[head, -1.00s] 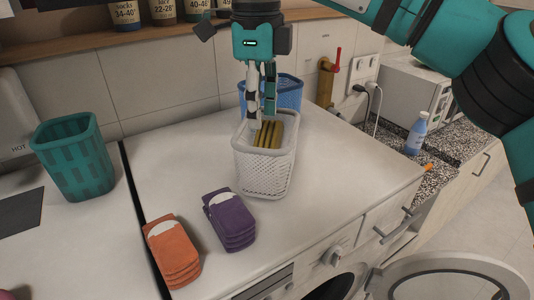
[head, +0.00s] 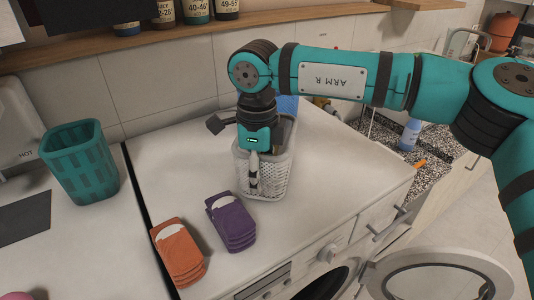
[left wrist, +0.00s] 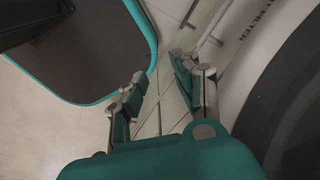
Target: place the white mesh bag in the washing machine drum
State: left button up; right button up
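A white mesh container (head: 279,172), the only white mesh thing I see, stands upright on the white counter above the washing machine. It looks more like a basket than a soft bag. My right gripper (head: 253,187) points down in front of its near left side and hides part of it; I cannot tell whether the fingers grip it. The washing machine drum opening (head: 330,286) is dark at the bottom edge, with its round door (head: 440,262) swung open to the right. My left gripper (left wrist: 158,72) is open and empty near the machine's front.
Stacks of orange cloths (head: 178,252) and purple cloths (head: 231,222) lie left of the container. A teal basket (head: 80,162) stands farther left. A blue basket (head: 288,104) is behind, mostly hidden. A blue bottle (head: 410,134) stands at right. The counter's right part is clear.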

grip_shut()
dwell(0.5)
